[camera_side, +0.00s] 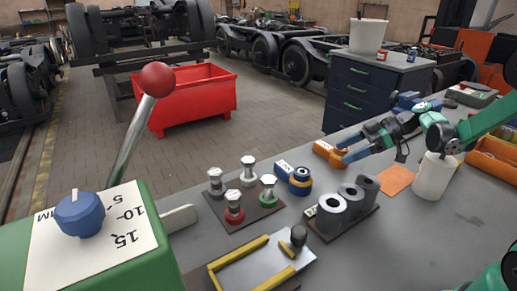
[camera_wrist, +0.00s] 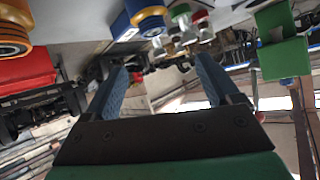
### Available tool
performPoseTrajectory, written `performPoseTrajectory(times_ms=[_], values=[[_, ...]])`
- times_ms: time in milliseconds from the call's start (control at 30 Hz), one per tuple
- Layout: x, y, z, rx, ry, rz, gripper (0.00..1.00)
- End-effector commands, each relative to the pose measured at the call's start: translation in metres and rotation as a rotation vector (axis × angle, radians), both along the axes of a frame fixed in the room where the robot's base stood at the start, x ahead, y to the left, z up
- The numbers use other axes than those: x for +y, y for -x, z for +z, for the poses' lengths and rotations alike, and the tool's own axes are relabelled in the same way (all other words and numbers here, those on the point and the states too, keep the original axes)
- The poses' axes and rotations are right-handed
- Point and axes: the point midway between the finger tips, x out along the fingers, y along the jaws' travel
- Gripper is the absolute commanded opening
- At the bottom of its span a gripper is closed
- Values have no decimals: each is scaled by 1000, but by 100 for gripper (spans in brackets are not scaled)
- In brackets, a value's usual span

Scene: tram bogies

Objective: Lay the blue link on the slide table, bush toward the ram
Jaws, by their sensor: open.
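The blue link (camera_side: 284,170) lies on the bench in the middle of the side view, with its ringed bush (camera_side: 300,182) at the right end. It also shows at the top of the wrist view (camera_wrist: 122,27). The slide table (camera_side: 228,276) is a pale plate with yellow rails and a dark upright post, at the bottom of the side view. My gripper (camera_side: 342,149) is open and empty, right of the blue link and close to an orange link (camera_side: 322,147). I cannot make out the ram.
Several capped pins stand on a dark plate (camera_side: 241,222) left of the blue link. Grey cylinders stand on another plate (camera_side: 349,227) in front of it. A green machine (camera_side: 150,262) with a red-knobbed lever (camera_side: 157,80) stands at left. A white cup (camera_side: 433,177) stands at right.

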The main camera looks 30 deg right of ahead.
Motion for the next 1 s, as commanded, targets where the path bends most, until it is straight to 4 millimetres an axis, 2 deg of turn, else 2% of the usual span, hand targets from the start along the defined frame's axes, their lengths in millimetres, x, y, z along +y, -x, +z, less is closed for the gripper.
performPoseTrajectory(times_ms=[33, 200, 400, 600, 733, 800, 1000], values=[[17, -1, 8, 83, 24, -30, 82], [63, 11, 26, 343, 151, -238, 82], [98, 45, 38, 441, 293, -523, 82], [113, 72, 42, 369, 340, -741, 82], [116, 79, 43, 318, 332, -808, 82], [117, 81, 44, 303, 326, -827, 67], [117, 81, 44, 295, 323, -839, 67]])
